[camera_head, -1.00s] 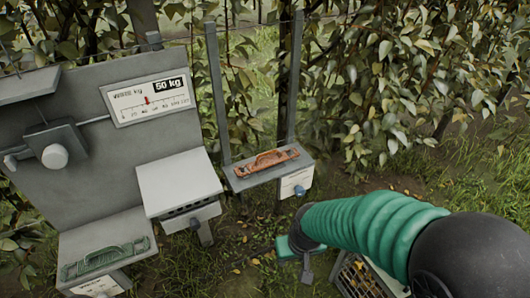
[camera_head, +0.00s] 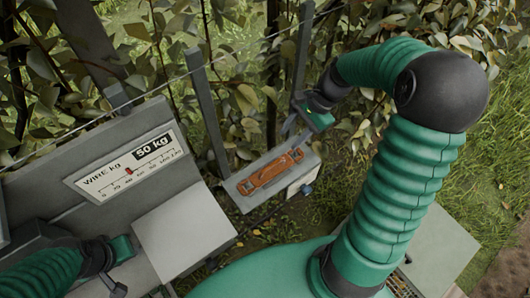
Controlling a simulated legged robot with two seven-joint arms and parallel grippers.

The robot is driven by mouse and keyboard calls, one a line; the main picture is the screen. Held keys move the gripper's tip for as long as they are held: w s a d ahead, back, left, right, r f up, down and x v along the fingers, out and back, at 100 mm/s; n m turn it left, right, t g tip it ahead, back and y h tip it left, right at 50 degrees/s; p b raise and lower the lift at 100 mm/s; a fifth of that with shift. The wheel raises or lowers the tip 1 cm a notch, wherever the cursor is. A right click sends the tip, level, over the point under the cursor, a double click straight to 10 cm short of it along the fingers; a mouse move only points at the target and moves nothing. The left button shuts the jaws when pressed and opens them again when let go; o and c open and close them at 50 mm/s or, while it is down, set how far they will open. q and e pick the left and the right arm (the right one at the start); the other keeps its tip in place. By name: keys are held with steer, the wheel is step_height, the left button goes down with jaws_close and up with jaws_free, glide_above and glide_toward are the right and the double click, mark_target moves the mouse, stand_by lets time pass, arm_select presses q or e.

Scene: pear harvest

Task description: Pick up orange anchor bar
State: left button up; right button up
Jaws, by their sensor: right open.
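The orange anchor bar (camera_head: 268,175) lies on a small grey shelf box (camera_head: 246,203) in the middle of the head view, below the wire posts. My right gripper (camera_head: 293,133) is open and empty. It hangs just above and behind the bar's right end, its fingers pointing down, and appears apart from the bar. My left gripper (camera_head: 117,284) is at the lower left, by the near edge of the grey platform. Its fingers are small and partly cut off, so I cannot tell whether they are open.
The wire gauge board (camera_head: 125,172) and a grey block (camera_head: 183,232) stand to the left of the shelf. Grey posts (camera_head: 203,100) and a taut wire rise behind it, with leafy branches around. A crate (camera_head: 440,248) sits at the lower right. Grass lies beyond it.

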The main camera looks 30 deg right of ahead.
glide_toward(268, 168)
steer(key=x, duration=0.3)
steer(key=p+x, duration=0.1)
steer(key=x, duration=0.1)
steer(key=shift+w+f, duration=0.1)
steer(key=shift+w, duration=0.3)
steer(key=x, duration=0.4)
steer(key=shift+s+p, duration=0.35)
steer(key=shift+w+a, duration=0.1)
steer(key=shift+w, duration=0.1)
steer(key=shift+c, duration=1.4)
steer(key=c, duration=0.5)
arm_select(q)
steer(key=shift+s+a+r, duration=0.25)
steer(key=shift+s+r, duration=0.65)
steer(key=shift+r, duration=0.1)
arm_select(e)
steer(key=shift+s, duration=0.1)
jaws_close()
